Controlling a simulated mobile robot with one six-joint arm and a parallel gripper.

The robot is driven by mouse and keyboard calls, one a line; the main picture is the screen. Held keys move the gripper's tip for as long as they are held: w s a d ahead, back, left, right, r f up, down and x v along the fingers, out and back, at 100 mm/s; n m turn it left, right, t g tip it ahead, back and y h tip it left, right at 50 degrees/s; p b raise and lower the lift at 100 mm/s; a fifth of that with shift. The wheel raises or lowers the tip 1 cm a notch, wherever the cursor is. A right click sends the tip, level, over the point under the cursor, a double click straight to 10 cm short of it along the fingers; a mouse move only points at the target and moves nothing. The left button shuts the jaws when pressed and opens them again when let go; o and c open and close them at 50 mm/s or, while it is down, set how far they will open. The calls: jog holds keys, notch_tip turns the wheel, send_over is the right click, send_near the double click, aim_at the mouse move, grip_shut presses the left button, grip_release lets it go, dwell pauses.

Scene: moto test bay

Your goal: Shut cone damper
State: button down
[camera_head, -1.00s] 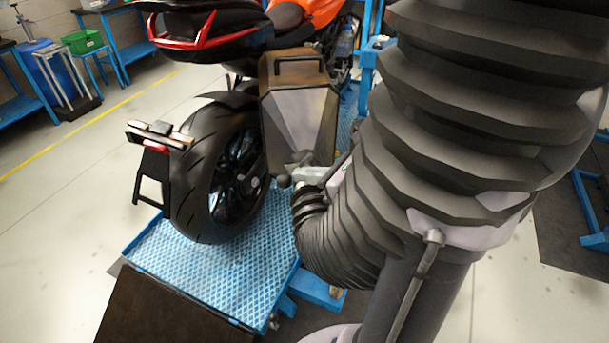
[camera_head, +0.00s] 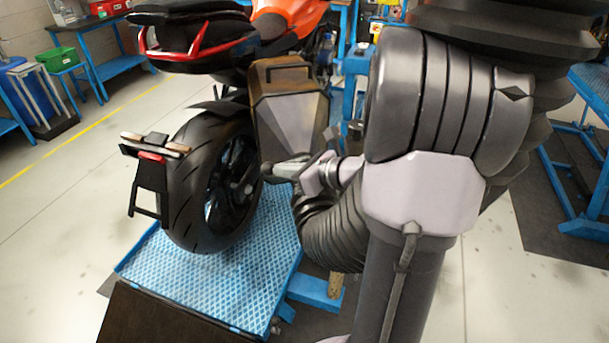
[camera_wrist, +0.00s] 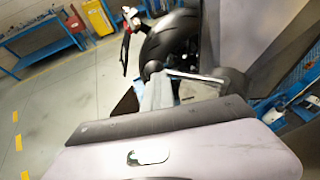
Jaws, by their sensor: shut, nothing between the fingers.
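The cone (camera_head: 290,122) is a brown and grey faceted hood with a handle on top, beside the motorcycle's rear wheel. A black ribbed hose (camera_head: 322,228) lies below it. My gripper (camera_head: 278,169) is shut and empty at the cone's narrow lower end; I cannot tell whether it touches. In the wrist view my gripper (camera_wrist: 157,90) points at a thin light bar (camera_wrist: 195,76) running to a dark rounded part, probably the damper lever. The cone's grey side (camera_wrist: 235,35) fills the upper right there. The damper plate itself is not visible.
The motorcycle's rear wheel (camera_head: 213,180) stands close left of the cone, on a blue lift platform (camera_head: 215,275). The number plate holder (camera_head: 150,170) sticks out behind the wheel. A blue bench (camera_head: 590,130) is at right.

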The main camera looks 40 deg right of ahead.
jog(key=shift+w+d, duration=0.1)
jog(key=shift+w, duration=0.95)
jog(key=shift+r, duration=0.15)
jog(key=shift+r, duration=0.1)
